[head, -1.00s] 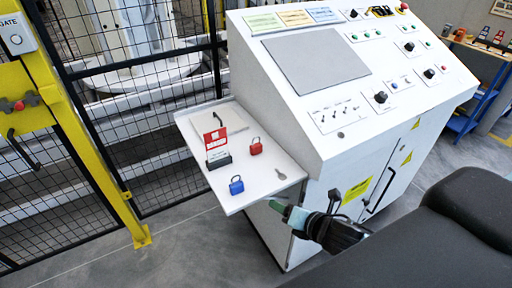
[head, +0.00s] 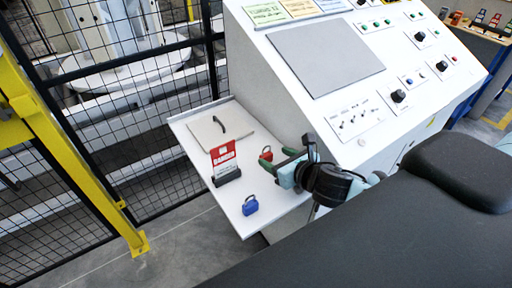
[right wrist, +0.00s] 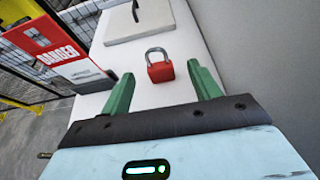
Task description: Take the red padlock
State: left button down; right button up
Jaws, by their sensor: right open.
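The red padlock (head: 267,155) stands on the white side shelf (head: 196,139) of the control cabinet. In the right wrist view the red padlock (right wrist: 160,71) shows with its metal shackle up, ahead of and between my two green fingers. My right gripper (head: 280,158) is open and empty, low over the shelf, its fingers pointing at the padlock. In the right wrist view the gripper (right wrist: 163,88) has clear gaps between each finger and the padlock. The padlock is partly hidden by a finger in the head view. My left gripper is not in view.
A blue padlock (head: 250,205) lies near the shelf's front edge. A red danger sign (head: 224,158) on a dark base stands left of the red padlock. A panel with a black handle (head: 219,124) lies at the back. The cabinet (head: 262,88) walls the shelf's right side.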

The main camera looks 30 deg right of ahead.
aim_at(268, 156)
jog(key=shift+w, duration=0.1)
jog(key=shift+f, duration=0.1)
jog(key=shift+w+f, duration=0.2)
jog(key=shift+w, duration=0.3)
jog(key=shift+w+a+f, duration=0.1)
jog(key=shift+w+f, duration=0.05)
jog(key=shift+w, duration=0.2)
jog(key=shift+w+f, duration=0.1)
jog(key=shift+w, duration=0.05)
jog(key=shift+f+x, duration=0.2)
jog(key=shift+x, duration=2.2)
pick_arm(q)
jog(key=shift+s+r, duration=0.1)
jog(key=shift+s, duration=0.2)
pick_arm(e)
jog(key=shift+a, duration=0.15)
